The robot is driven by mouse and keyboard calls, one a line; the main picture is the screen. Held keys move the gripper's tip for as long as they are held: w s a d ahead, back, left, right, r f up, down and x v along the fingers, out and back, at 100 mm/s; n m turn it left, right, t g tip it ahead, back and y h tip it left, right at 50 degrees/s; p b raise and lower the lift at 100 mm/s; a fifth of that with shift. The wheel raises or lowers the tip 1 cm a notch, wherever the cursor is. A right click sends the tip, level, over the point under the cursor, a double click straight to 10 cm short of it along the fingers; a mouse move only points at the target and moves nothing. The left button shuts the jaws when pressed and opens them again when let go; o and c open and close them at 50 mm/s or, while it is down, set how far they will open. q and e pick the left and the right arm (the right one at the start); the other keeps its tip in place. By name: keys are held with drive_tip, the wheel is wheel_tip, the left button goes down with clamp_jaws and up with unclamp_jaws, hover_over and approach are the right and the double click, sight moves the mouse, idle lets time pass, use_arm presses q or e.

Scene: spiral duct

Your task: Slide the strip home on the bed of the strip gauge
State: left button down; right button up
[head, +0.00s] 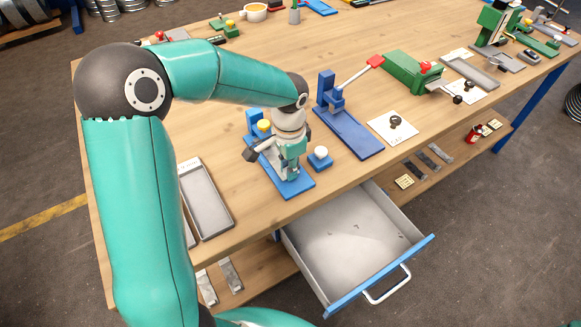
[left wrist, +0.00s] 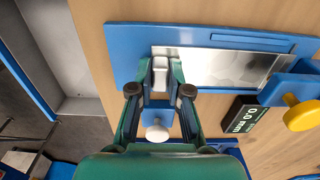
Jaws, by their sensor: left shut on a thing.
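The strip gauge has a blue base (head: 297,188) on the bench top, and its blue edge shows in the left wrist view (left wrist: 128,52). A shiny metal strip (left wrist: 225,68) lies along the bed, near the gauge's blue bracket with a yellow knob (left wrist: 300,114). My left gripper (left wrist: 160,74) is shut on the strip at its end away from the yellow knob, low over the bed. The fingers hide that end, so I cannot tell how it sits. A dark readout (left wrist: 240,118) beside the bed appears to show 0.0. My right gripper is not in view.
A blue block with a white knob (head: 320,153) stands right beside the gauge. A blue lever press (head: 350,130) is farther right. A grey tray (head: 206,200) lies to the left. An open, mostly bare drawer (head: 350,240) juts out below the bench's front edge.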

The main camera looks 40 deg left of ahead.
use_arm(q)
drive_tip(key=shift+a, duration=0.1)
drive_tip(key=shift+c, duration=2.4)
unclamp_jaws()
drive_tip(key=shift+r+p, duration=2.7)
drive_tip(key=shift+r, duration=0.8)
